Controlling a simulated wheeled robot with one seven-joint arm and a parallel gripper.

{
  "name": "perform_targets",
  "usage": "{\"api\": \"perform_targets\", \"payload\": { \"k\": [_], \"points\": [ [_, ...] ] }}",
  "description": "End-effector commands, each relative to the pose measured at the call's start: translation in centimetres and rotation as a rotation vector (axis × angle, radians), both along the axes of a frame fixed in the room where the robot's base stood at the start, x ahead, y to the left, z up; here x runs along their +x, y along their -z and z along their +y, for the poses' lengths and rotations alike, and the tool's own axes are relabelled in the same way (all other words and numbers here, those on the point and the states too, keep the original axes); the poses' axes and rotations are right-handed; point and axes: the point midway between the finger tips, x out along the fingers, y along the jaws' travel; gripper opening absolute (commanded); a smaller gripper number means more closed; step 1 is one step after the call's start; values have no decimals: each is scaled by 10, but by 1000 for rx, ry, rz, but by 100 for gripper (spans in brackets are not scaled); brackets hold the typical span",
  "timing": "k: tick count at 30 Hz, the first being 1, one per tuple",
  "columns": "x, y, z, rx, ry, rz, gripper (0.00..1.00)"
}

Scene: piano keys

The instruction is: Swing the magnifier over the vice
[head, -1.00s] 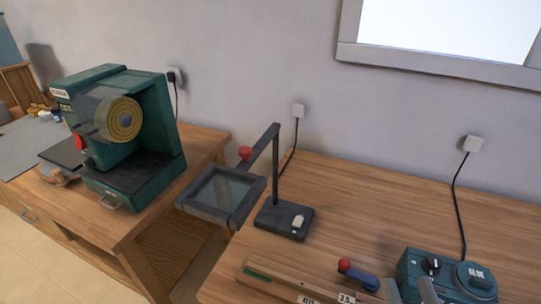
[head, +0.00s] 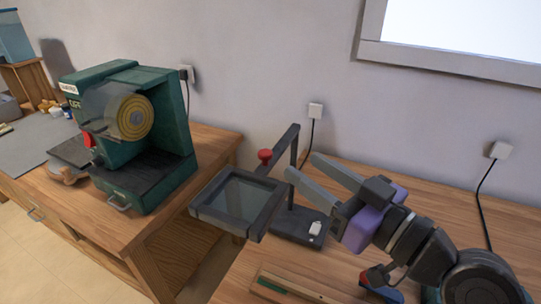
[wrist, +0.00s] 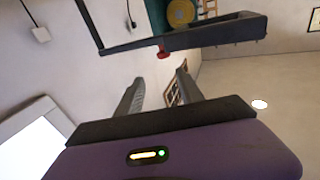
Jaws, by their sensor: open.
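The magnifier (head: 238,203) is a dark square frame with a clear pane, on a hinged arm with a red knob (head: 265,156). Its post rises from a dark base (head: 290,224) with a pale switch. The frame hangs left of the base, past the bench's left end. My gripper (head: 303,168) is open and empty, its fingers pointing up and left at the post, right of the red knob. In the wrist view the magnifier's dark frame (wrist: 215,34) and red knob (wrist: 163,52) lie beyond the open fingers (wrist: 160,80). I cannot make out a vice.
A green grinder-like machine (head: 125,135) stands on the left bench. A wooden rail (head: 290,284) and a blue, red-knobbed part (head: 378,288) lie at the right bench's front. A gap separates the benches.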

Motion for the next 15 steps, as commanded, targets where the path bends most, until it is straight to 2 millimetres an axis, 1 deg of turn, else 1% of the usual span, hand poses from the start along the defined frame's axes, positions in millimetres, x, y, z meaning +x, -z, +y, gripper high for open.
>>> {"api": "perform_targets", "payload": {
  "k": [2,5,8,15],
  "points": [
    [-5,7,5,-31,-30,7,44],
    [-5,10,10,-55,-40,4,44],
    [1,9,17,-57,-40,0,44],
    [26,9,44,-56,-39,2,44]
  ]
}}
